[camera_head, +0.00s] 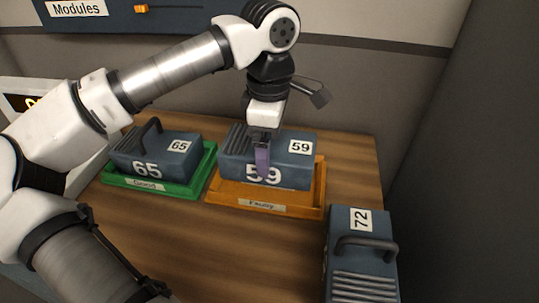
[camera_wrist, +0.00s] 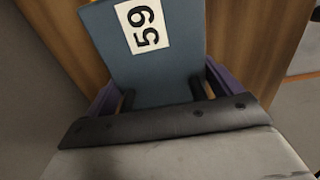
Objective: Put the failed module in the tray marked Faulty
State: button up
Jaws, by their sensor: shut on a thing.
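The blue-grey module marked 59 (camera_head: 228,165) sits in or just over the orange tray (camera_head: 232,200) labelled Faulty; I cannot tell if it rests on the tray floor. My gripper (camera_head: 262,160) comes down on it from above with purple fingers and is shut on it. In the wrist view the module's top with the 59 label (camera_wrist: 170,70) lies between the fingers. The part that the fingers grip is mostly hidden. Module 65 (camera_head: 185,150) sits in the green tray (camera_head: 150,187) labelled Good, left of the orange tray.
Module 72 (camera_head: 350,252) stands at the front right of the wooden table (camera_head: 250,250), its handle up. A board labelled Modules (camera_head: 110,20) with a small orange marker is on the wall. The table front is clear between my arm and module 72.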

jog(key=shift+f, duration=1.75)
jog(key=shift+f, duration=0.1)
jog(key=o, duration=1.4)
jog(key=shift+f, duration=0.1)
notch_tip(320, 180, up, 12)
jog(key=shift+r, duration=0.2)
